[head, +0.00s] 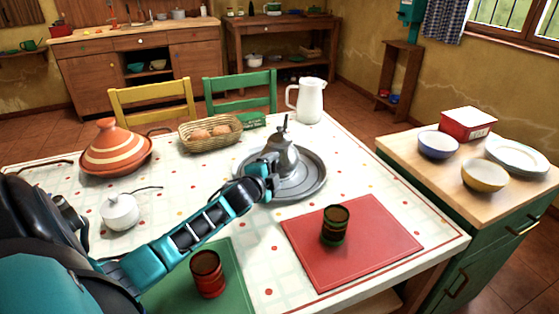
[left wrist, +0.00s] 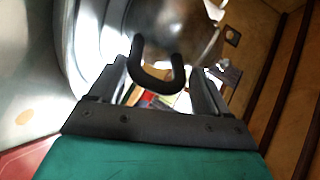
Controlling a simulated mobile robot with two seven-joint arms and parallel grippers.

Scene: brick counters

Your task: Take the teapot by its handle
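The silver teapot (head: 284,156) with a dark upright tip stands on a round metal tray (head: 318,184) on the table. My left gripper (head: 270,178) is at the near left side of the teapot. In the left wrist view, the dark U-shaped handle (left wrist: 158,84) lies between the two fingers of my left gripper (left wrist: 158,88). The fingers are apart, with small gaps showing on both sides of the handle. The shiny teapot body (left wrist: 185,35) is just beyond it. In the head view my gripper hides the handle. My right gripper is not in view.
A white pitcher (head: 311,100), bread basket (head: 190,146), tagine (head: 116,150) and white sugar pot (head: 120,212) stand around the teapot.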

